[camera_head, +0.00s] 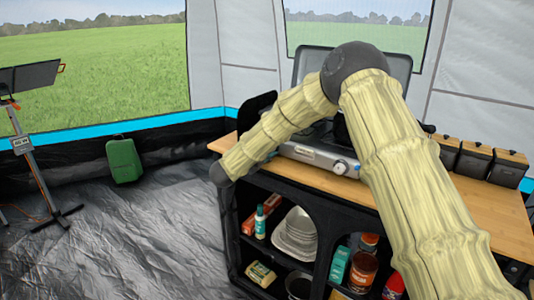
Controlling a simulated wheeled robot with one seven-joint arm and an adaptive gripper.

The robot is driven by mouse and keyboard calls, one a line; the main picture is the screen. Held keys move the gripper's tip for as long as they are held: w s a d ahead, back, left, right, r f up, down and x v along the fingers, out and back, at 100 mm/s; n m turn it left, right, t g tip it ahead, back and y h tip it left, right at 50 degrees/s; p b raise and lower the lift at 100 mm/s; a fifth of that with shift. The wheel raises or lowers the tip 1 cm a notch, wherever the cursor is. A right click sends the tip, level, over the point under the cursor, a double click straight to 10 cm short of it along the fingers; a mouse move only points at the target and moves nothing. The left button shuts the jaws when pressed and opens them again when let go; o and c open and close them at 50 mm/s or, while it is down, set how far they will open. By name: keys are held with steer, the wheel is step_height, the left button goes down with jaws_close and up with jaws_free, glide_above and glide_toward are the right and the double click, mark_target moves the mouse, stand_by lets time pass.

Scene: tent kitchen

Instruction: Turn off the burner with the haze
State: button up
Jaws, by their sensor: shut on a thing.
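A camping stove with a silver front panel (316,156) stands on the wooden counter, its dark lid (398,66) raised behind it. A light round knob (341,167) shows at the right part of the panel. My gripper does not show; the arm's visible end is a dark joint left of the counter's front edge.
The wooden counter (478,197) has several dark boxes with wooden lids (476,160) at its right. Shelves below hold plates (295,238), bottles and cans. The floor between is clear.

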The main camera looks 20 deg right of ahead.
steer(key=shift+s+f, duration=0.1)
stand_by(0.3)
steer(key=o, duration=1)
steer(key=shift+o, duration=0.2)
steer(key=shift+s, duration=0.1)
steer(key=shift+s+a, duration=0.3)
steer(key=shift+a, duration=0.2)
steer(key=v, duration=0.6)
steer(key=shift+s+a, duration=0.25)
steer(key=shift+r, duration=0.2)
